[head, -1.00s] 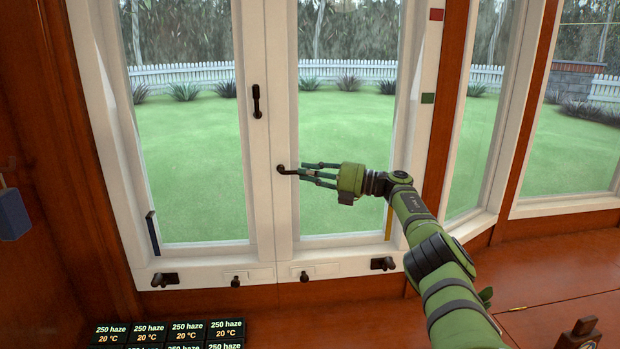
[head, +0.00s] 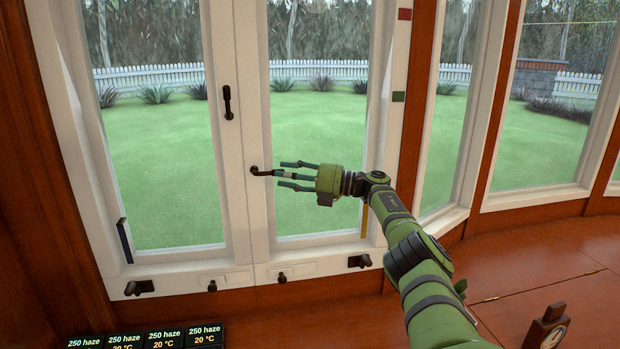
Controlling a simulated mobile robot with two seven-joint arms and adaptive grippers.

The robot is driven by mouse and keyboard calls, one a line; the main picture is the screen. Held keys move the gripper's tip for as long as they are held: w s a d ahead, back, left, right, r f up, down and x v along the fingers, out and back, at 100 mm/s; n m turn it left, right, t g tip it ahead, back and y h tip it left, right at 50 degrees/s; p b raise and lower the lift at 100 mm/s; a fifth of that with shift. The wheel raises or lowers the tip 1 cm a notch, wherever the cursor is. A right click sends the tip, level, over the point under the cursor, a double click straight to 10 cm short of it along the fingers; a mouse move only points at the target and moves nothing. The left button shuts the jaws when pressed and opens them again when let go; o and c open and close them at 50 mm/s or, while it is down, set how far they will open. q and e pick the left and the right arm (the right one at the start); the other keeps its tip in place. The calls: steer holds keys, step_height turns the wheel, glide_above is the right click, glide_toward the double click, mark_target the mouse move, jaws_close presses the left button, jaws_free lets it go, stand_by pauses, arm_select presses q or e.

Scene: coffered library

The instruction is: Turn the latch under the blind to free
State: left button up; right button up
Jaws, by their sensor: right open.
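The window has two dark latches on its white middle post. The upper latch (head: 228,102) hangs upright with its handle pointing down. The lower latch (head: 258,171) has its handle lying about level, pointing right. My right gripper (head: 283,175) is open, with its fingers spread above and below the end of that handle. I cannot tell whether any finger touches it. No blind shows in the view, so I cannot tell which latch is under it. My left gripper is not in view.
Dark knobs (head: 360,261) line the bottom rail. Small displays (head: 165,340) stand at lower left, and a wooden clock (head: 548,328) at lower right.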

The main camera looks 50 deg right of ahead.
steer(key=v, duration=1)
steer(key=shift+s+d, duration=0.2)
steer(key=shift+s, duration=0.2)
